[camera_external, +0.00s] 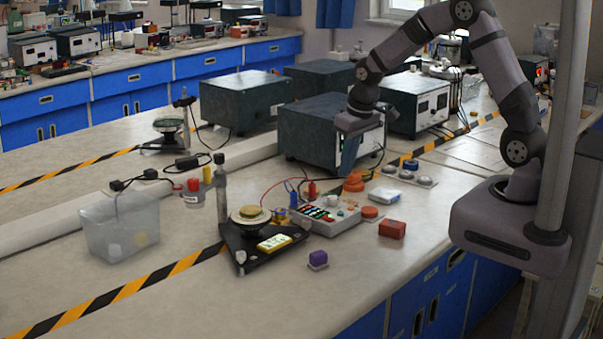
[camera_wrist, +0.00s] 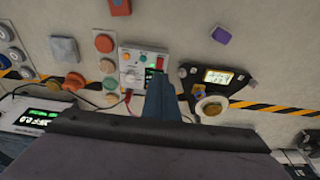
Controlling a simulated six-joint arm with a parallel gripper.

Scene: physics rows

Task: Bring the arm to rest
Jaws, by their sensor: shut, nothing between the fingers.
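My arm is bent over the bench from its base at the right. My gripper (camera_external: 371,172) points down, in front of a dark instrument box (camera_external: 318,128). In the wrist view my gripper (camera_wrist: 160,82) shows its fingers together, with nothing between them. Its tips appear over the lower edge of a grey control box (camera_wrist: 133,57); the height between them cannot be judged. The same control box (camera_external: 345,218) stands on the bench in the external view, lower left of my gripper.
A black triangular stand (camera_external: 238,248) with a display sits left of the control box. A purple block (camera_external: 318,257), a red block (camera_external: 392,229) and a clear bin (camera_external: 110,238) stand on the bench. Several dark instruments line the back. The front left bench is clear.

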